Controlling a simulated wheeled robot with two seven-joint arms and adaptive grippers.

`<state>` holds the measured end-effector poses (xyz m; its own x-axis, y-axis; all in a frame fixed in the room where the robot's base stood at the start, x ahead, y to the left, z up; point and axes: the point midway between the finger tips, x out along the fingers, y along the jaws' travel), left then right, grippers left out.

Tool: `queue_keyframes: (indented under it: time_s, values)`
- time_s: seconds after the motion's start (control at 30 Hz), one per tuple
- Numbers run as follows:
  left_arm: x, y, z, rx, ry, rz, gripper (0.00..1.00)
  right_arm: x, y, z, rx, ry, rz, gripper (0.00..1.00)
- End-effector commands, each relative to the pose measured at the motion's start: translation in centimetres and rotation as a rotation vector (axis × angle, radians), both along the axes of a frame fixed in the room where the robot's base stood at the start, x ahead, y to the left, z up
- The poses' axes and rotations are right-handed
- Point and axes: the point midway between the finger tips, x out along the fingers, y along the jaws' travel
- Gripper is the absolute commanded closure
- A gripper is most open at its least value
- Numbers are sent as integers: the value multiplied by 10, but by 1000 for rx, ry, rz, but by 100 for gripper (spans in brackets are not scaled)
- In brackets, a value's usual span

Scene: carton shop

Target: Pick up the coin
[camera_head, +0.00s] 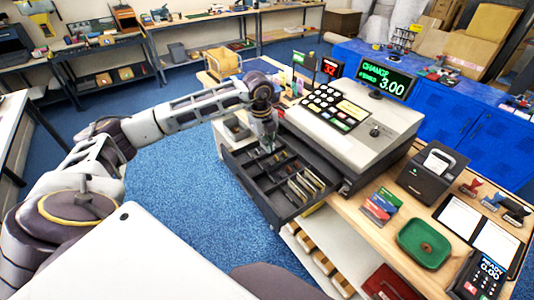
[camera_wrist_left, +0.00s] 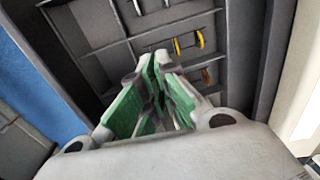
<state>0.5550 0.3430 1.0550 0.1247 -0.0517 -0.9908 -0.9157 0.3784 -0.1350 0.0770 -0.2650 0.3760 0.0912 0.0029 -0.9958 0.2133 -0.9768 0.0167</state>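The open cash drawer (camera_head: 262,193) sticks out below the register, with dark compartments. My left gripper (camera_head: 268,146) points down over its rear left part. In the left wrist view, its green-padded fingers (camera_wrist_left: 158,78) come together at the tips, and I see no coin between them. Yellow coin-like pieces (camera_wrist_left: 187,43) stand on edge in a compartment ahead and to the right of the tips. A copper-brown piece (camera_wrist_left: 207,75) is in the compartment nearer. Which of these is the task's coin I cannot tell. My right gripper is not in view.
The register (camera_head: 350,125) with its green display (camera_head: 384,80) stands directly behind the drawer. Drawer walls and dividers surround the fingertips closely.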

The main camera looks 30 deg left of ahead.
Motion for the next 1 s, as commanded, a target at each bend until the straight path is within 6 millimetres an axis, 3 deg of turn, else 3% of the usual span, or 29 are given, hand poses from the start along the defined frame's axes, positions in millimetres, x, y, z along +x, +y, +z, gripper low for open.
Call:
queue_keyframes:
  time_s: [0.3,1.0]
  values:
    - [0,0,24,0,0,-1,100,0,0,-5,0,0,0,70]
    - [0,0,24,0,0,-1,100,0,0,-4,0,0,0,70]
